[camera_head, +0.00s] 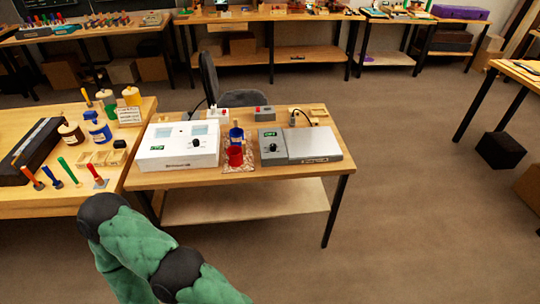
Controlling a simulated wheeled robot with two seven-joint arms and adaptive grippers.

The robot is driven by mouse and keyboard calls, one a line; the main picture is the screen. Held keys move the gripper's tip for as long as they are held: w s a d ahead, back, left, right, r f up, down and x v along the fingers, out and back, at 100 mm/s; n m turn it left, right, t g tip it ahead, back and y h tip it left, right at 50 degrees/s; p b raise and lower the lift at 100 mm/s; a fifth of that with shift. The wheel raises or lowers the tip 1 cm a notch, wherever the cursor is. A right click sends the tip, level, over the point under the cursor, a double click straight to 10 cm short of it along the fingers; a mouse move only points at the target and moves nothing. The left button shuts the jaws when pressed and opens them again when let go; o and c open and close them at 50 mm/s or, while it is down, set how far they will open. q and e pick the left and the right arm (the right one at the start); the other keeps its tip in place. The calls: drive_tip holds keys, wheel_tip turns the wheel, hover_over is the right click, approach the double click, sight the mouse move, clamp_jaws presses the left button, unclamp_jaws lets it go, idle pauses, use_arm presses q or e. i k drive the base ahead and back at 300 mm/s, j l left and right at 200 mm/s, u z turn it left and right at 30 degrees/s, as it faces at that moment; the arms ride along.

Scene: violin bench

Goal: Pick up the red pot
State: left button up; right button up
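The red pot (235,158) is small and stands near the middle of the small wooden table (180,181), on a patterned patch. A blue pot (236,139) stands just behind it, with a thin stick rising from it. A green padded arm of mine crosses the bottom of the view, in front of the table and well apart from the red pot.
A white device (178,158) stands left of the red pot and a grey device (314,146) right of it. A wooden bench (95,194) with jars and brushes adjoins at left. A dark chair (209,78) stands behind.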

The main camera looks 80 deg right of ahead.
sight(237, 153)
drive_tip(key=z, duration=2.45)
drive_tip(key=i+l, duration=0.55)
drive_tip(key=i+l+u, duration=0.1)
drive_tip(key=i+l, duration=0.4)
drive_tip(key=l, duration=0.15)
